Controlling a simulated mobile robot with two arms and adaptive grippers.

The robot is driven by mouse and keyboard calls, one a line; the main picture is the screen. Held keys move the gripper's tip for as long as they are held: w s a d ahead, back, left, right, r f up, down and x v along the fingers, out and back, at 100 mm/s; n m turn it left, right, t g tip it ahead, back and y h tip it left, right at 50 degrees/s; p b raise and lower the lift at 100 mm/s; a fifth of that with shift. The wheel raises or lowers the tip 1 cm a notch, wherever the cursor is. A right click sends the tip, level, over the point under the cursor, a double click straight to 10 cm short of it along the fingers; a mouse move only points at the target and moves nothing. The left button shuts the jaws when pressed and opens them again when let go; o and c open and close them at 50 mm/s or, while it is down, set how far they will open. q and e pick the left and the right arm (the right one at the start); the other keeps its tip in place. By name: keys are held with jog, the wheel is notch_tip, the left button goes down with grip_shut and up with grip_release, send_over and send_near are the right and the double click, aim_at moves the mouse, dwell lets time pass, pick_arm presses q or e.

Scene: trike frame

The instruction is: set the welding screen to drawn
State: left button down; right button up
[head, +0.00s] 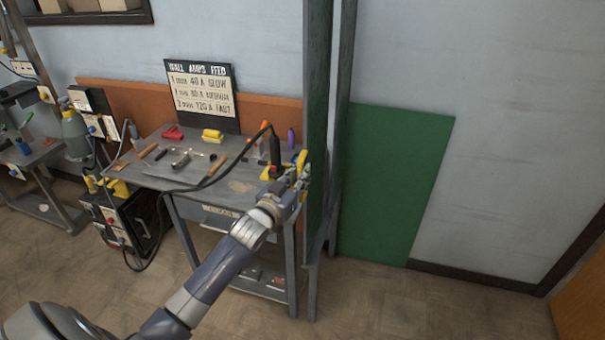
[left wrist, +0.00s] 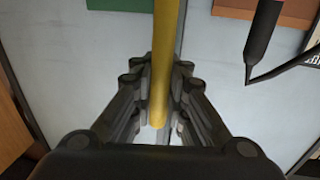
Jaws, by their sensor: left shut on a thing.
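The welding screen (head: 318,110) stands at the right end of the workbench, seen nearly edge-on as a tall dark green panel in a grey frame. A yellow handle (head: 302,161) sits on its bench-side face. My left gripper (head: 299,178) reaches it from the front left and is shut on the handle. In the left wrist view the handle is a yellow bar (left wrist: 163,55) running between the fingers. The fingers partly hide the handle in the head view. My right gripper is in neither view.
The workbench (head: 240,190) holds several hand tools, red and yellow blocks and a dark torch (head: 275,148) with a cable. A green panel (head: 390,185) is against the wall right of the screen. A welding machine (head: 130,222) stands left. Floor at right is clear.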

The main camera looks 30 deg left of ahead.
pick_arm(q)
jog(key=c, duration=1.9)
grip_release()
jog(key=shift+s+f, duration=0.2)
jog(key=shift+f, duration=0.15)
jog(key=o, duration=0.3)
jog(key=shift+s+r, duration=0.15)
jog(key=shift+s, duration=0.05)
jog(key=shift+s+r, duration=0.25)
jog(key=shift+w+f, duration=0.1)
jog(key=shift+w, duration=0.1)
jog(key=s, duration=1.2)
jog(key=shift+s+d, duration=0.1)
jog(key=shift+d, duration=0.2)
